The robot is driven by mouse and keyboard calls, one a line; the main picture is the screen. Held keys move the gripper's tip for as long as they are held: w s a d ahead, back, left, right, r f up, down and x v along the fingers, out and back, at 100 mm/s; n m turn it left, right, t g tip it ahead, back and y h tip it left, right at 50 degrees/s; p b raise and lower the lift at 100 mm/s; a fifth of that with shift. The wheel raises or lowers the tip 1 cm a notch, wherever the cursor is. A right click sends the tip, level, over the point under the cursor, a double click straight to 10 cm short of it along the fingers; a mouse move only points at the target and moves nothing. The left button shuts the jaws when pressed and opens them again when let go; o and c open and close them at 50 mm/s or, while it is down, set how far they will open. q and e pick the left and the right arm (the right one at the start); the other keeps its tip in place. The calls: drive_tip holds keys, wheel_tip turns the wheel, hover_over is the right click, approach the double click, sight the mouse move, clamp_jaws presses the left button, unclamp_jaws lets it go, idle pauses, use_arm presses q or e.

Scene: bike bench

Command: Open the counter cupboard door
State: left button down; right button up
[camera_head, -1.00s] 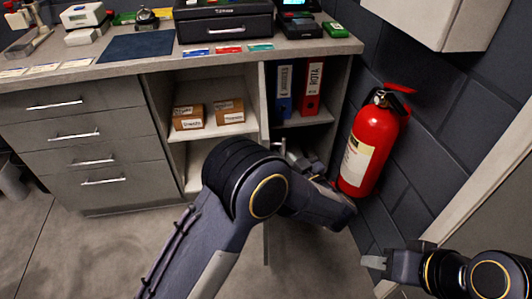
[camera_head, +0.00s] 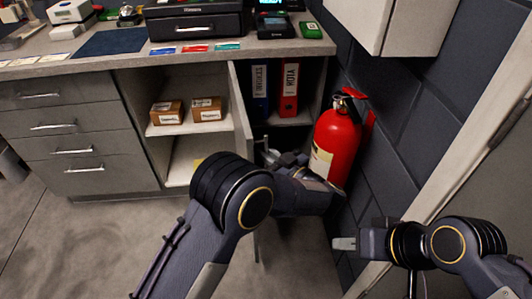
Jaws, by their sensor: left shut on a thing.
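The grey counter cupboard door (camera_head: 241,118) stands swung out from the counter, seen nearly edge-on. The right compartment behind it is open to view, with binders inside. My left gripper (camera_head: 268,156) is at the door's free side, low in front of the compartment, and is shut on the door. My forearm and wrist cover the lower door, and the exact grip on the handle is hidden. My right gripper (camera_head: 344,243) is at the lower right, apart from the door and touching nothing. Its fingers show side-on, so its opening cannot be told.
A red fire extinguisher (camera_head: 336,143) hangs on the dark wall just right of the cupboard, close to my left wrist. Open shelves with cardboard boxes (camera_head: 166,112) and drawers (camera_head: 75,152) are on the left. A wall cabinet (camera_head: 385,20) overhangs at upper right. The floor at left is clear.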

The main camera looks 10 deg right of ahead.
use_arm(q)
drive_tip(key=shift+w+a+r, duration=0.15)
drive_tip(key=shift+w+r, duration=0.05)
drive_tip(key=c, duration=1.6)
unclamp_jaws()
drive_tip(key=shift+w+f, duration=0.1)
drive_tip(key=v, duration=0.8)
